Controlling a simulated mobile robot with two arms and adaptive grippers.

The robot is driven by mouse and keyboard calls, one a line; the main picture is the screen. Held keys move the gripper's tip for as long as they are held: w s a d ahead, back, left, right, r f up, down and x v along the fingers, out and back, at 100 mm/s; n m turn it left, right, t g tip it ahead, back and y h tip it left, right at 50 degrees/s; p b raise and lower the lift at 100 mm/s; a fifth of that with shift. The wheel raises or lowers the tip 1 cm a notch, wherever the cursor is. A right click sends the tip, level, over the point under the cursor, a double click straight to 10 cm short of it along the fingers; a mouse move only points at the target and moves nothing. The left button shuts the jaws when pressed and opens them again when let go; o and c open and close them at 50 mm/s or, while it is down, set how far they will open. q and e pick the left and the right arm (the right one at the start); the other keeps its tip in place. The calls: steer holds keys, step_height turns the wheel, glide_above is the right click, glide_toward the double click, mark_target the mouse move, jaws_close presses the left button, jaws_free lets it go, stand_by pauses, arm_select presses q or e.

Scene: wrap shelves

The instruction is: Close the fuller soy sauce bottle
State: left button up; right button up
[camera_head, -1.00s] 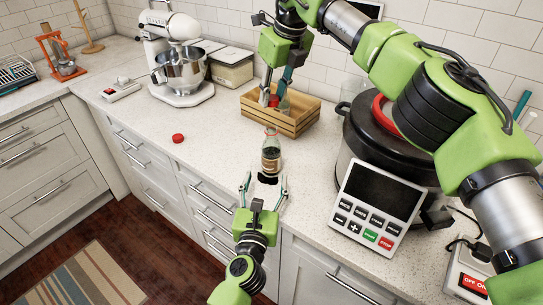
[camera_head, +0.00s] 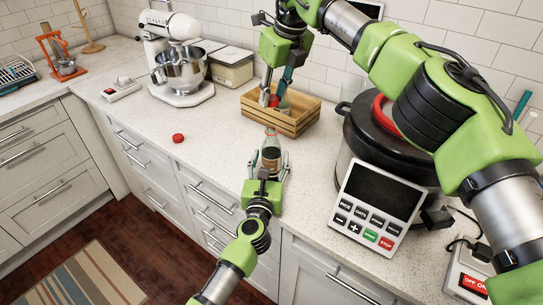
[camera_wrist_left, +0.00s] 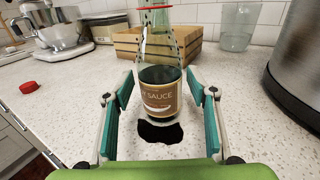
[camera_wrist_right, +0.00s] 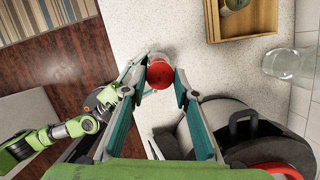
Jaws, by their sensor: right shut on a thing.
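A clear soy sauce bottle (camera_head: 271,151) stands upright on the counter, with dark sauce low inside and a brown label. It also shows in the left wrist view (camera_wrist_left: 160,92). My left gripper (camera_head: 269,166) is open, with one finger on each side of the bottle and small gaps. My right gripper (camera_head: 270,98) is shut on a red cap (camera_wrist_right: 160,75), pointing down above the bottle; I cannot tell whether the cap touches the neck. Another red cap (camera_head: 177,138) lies on the counter to the left.
A wooden crate (camera_head: 296,126) stands behind the bottle. A black-lidded cooker (camera_head: 390,150) with a control panel is at right. A stand mixer (camera_head: 180,60) stands at back left. A dark patch (camera_wrist_left: 160,132) lies before the bottle. The counter around the loose cap is clear.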

arm_select(q)
jaws_close()
arm_select(e)
steer(key=shift+f, duration=2.5)
steer(key=shift+f, duration=0.1)
steer(key=shift+f, duration=0.75)
steer(key=shift+f, duration=0.6)
